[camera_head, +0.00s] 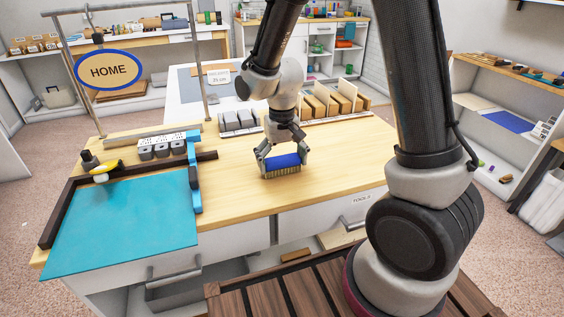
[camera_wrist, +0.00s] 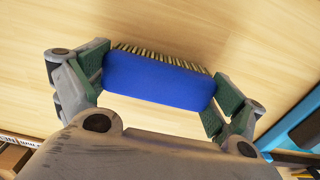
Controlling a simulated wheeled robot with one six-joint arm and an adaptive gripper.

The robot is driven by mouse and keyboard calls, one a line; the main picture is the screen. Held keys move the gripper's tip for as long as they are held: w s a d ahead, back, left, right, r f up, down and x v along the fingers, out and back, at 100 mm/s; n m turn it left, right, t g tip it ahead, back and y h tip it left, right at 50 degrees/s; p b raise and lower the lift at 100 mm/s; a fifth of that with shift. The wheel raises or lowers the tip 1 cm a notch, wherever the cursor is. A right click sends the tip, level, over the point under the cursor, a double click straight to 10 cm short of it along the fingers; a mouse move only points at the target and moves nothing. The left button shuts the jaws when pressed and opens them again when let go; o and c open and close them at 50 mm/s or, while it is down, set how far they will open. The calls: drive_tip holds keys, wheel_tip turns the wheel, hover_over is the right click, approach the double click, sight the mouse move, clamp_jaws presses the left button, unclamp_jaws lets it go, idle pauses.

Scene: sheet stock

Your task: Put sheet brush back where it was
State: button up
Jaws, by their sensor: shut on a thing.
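The sheet brush (camera_head: 283,163) has a blue back and pale bristles. It is at the middle of the wooden table (camera_head: 240,193) in the head view, bristles facing down. My gripper (camera_head: 283,160) is shut on it, with one finger at each short end. In the wrist view the brush's blue back (camera_wrist: 158,82) lies between the green finger pads of my gripper (camera_wrist: 160,85), with the bristles along the far edge. I cannot tell whether the bristles touch the table top.
A teal sheet (camera_head: 125,222) lies on the table at left, beside a blue bar (camera_head: 194,172) and dark rails. A HOME sign (camera_head: 108,70) hangs at left. The table right of the brush is clear.

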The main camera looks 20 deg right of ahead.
sight(282, 158)
drive_tip(key=shift+f, duration=0.15)
drive_tip(key=o, duration=0.6)
wheel_tip(282, 158, up, 12)
drive_tip(key=s+d+r+t, duration=0.1)
drive_tip(key=s+d+r, duration=0.2)
drive_tip(key=s+d, duration=0.2)
drive_tip(key=s+d+r+t, duration=0.1)
drive_tip(key=s+d+r, duration=0.3)
drive_tip(key=s, duration=0.3)
drive_tip(key=s+d+r+t, duration=0.2)
drive_tip(key=s+d+r, duration=0.1)
drive_tip(key=s+d, duration=0.3)
drive_tip(key=shift+s+r, duration=0.25)
drive_tip(key=shift+s, duration=0.3)
drive_tip(key=shift+a, duration=0.1)
